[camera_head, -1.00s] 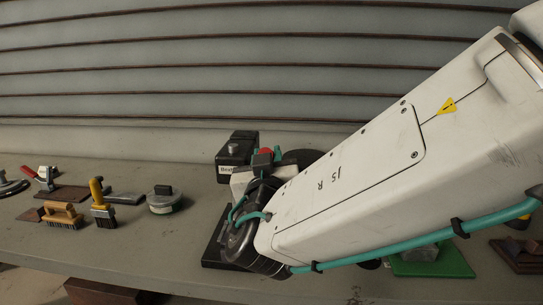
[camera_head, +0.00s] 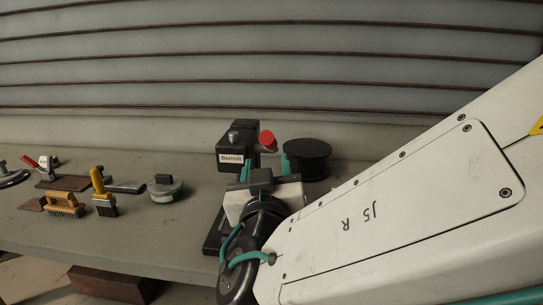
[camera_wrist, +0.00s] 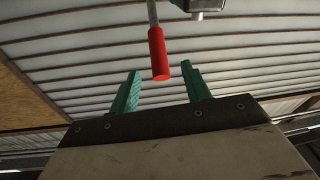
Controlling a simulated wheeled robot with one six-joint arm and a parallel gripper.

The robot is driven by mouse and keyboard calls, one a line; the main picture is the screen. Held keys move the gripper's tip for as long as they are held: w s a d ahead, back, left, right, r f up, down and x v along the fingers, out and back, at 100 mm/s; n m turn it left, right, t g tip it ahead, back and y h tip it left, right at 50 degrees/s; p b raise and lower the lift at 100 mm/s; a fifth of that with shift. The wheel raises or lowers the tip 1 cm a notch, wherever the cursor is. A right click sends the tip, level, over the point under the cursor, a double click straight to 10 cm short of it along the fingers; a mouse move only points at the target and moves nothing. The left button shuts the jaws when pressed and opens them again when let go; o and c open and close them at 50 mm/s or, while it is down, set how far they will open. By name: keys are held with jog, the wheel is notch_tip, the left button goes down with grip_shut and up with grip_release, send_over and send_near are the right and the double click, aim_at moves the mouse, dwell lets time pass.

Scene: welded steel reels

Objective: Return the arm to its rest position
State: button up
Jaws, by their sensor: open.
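My arm reaches in from the right in the head view, and its wrist hangs over the bench (camera_head: 150,235). My gripper (camera_head: 265,168) is partly hidden behind its own wrist there. In the wrist view my gripper (camera_wrist: 160,68) shows two green fingers spread apart, with nothing clamped between them. A red handle (camera_wrist: 158,55) on a grey rod appears in the gap between the fingertips; I cannot tell how far beyond them it is. In the head view the red handle (camera_head: 267,140) is beside a black labelled box (camera_head: 232,147), just behind the gripper.
A black round spool-like piece (camera_head: 307,158) stands right of the box. Two brushes (camera_head: 66,205) (camera_head: 104,200), a round tin-like object (camera_head: 166,190) and a red-handled clamp (camera_head: 42,165) lie at left. A slatted wall (camera_head: 250,70) closes the back. My arm hides the bench's right side.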

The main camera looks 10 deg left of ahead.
jog(key=shift+s+d, duration=0.1)
jog(key=shift+s, duration=0.25)
